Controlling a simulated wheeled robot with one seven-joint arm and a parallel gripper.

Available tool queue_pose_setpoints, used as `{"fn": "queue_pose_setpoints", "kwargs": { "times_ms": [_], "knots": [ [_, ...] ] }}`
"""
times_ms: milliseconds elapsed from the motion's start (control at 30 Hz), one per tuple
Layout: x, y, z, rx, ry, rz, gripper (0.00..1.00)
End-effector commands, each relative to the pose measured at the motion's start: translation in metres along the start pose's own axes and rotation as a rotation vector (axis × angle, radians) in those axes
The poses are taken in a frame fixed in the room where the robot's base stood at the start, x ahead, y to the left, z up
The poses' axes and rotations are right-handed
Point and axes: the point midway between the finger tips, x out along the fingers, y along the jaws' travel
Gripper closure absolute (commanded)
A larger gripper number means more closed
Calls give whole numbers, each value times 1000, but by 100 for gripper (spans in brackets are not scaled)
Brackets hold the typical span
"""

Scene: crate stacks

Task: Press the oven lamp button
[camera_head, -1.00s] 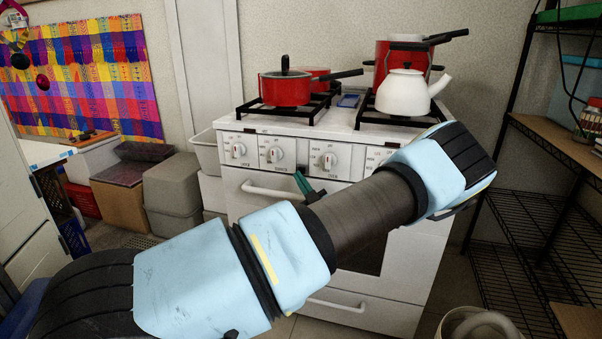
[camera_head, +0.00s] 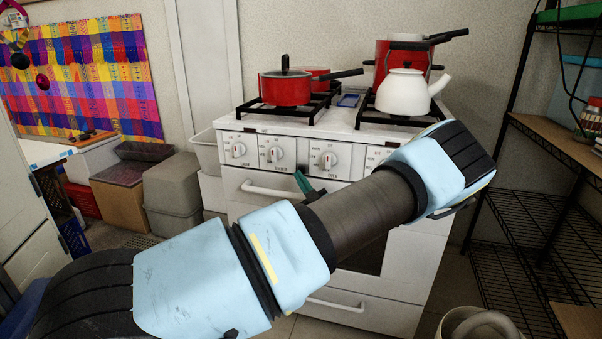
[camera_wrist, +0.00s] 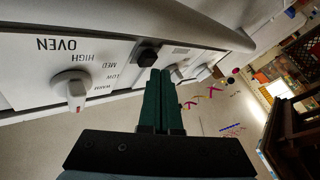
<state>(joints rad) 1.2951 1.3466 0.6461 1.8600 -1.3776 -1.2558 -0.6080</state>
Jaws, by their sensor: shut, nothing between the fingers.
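The white stove (camera_head: 250,208) stands ahead in the head view, with a row of white knobs along its front panel. In the wrist view, a small dark button (camera_wrist: 147,54) sits on the panel between the oven knob (camera_wrist: 72,88) and other knobs. Its label is too small to read. My gripper (camera_wrist: 160,72) has its green fingers shut and empty, with the tips at the button's lower right edge. I cannot tell whether they touch it. In the head view, a green part of my gripper (camera_head: 302,184) shows in front of the panel; my arm hides part of the stove front.
Red pots (camera_head: 286,88) and a white kettle (camera_head: 404,94) stand on the stove top. An oven door handle (camera_head: 268,190) sticks out below the panel. Wire shelving (camera_head: 515,205) is at right, and grey bins (camera_head: 172,187) are at left.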

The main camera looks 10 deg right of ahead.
Motion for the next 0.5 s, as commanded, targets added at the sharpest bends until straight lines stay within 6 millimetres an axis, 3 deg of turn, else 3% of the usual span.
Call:
{"fn": "queue_pose_setpoints", "kwargs": {
  "times_ms": [500],
  "knots": [
    [5,4,4,0,0,0,100]
  ]
}}
